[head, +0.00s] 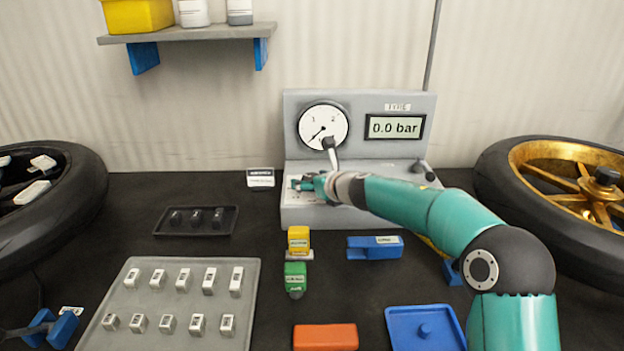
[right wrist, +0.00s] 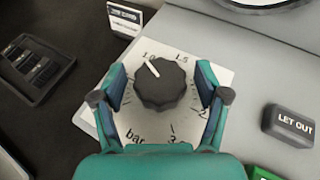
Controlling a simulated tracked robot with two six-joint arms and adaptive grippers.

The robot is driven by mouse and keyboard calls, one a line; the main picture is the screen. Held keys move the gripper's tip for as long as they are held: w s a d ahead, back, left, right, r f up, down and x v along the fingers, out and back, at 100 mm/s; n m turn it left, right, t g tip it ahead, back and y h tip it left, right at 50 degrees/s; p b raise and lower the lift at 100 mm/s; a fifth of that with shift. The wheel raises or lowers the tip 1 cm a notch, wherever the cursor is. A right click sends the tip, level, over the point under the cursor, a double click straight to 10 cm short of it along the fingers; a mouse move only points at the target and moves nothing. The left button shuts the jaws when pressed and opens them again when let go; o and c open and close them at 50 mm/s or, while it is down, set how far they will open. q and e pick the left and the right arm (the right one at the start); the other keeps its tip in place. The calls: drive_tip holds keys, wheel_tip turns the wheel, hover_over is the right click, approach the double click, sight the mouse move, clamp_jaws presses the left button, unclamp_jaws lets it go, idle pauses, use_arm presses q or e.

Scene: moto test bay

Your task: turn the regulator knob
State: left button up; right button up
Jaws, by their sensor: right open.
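The regulator knob (right wrist: 160,84) is dark, round and ribbed, on a pale dial plate with printed numbers and "bar" (right wrist: 137,137). Its white mark points up and left, near the 1.0 label. My right gripper (right wrist: 161,80) is open, with one finger on each side of the knob and a visible gap on both sides. In the head view my right gripper (head: 309,184) is at the left front of the grey test unit (head: 360,103) and mostly hides the knob. The display (head: 395,127) reads 0.0 bar; a round gauge (head: 323,127) is beside it. My left gripper is not in view.
A black "LET OUT" button (right wrist: 288,125) is right of the dial. A small sign (head: 260,178) stands left of the unit. In front lie yellow and green blocks, a blue block (head: 375,247) and a grey tray (head: 253,300).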

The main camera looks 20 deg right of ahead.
drive_tip(key=c, duration=1.2)
drive_tip(key=shift+m+h, duration=0.4)
drive_tip(key=shift+h, duration=0.1)
drive_tip(key=m+h, duration=0.2)
drive_tip(key=h, duration=0.1)
drive_tip(key=shift+a+r+m+p, duration=0.1)
drive_tip(key=shift+a+m+p, duration=0.05)
drive_tip(key=shift+m+p, duration=0.2)
drive_tip(key=m+h+p, duration=0.1)
drive_tip(key=m+h, duration=0.2)
drive_tip(key=shift+r+m+g+h+p, duration=0.15)
drive_tip(key=shift+m+g+h+p, duration=0.25)
drive_tip(key=shift+h+p, duration=0.25)
drive_tip(key=m+g+h+p, duration=0.3)
drive_tip(key=m+h+p, duration=0.2)
drive_tip(key=p, duration=0.4)
drive_tip(key=shift+m+g+h, duration=0.25)
drive_tip(key=shift+m+g, duration=0.1)
drive_tip(key=shift+g, duration=0.05)
drive_tip(key=shift+m+g+h+p, duration=0.4)
drive_tip(key=shift+m+g+p, duration=0.2)
drive_tip(key=shift+p, duration=0.6)
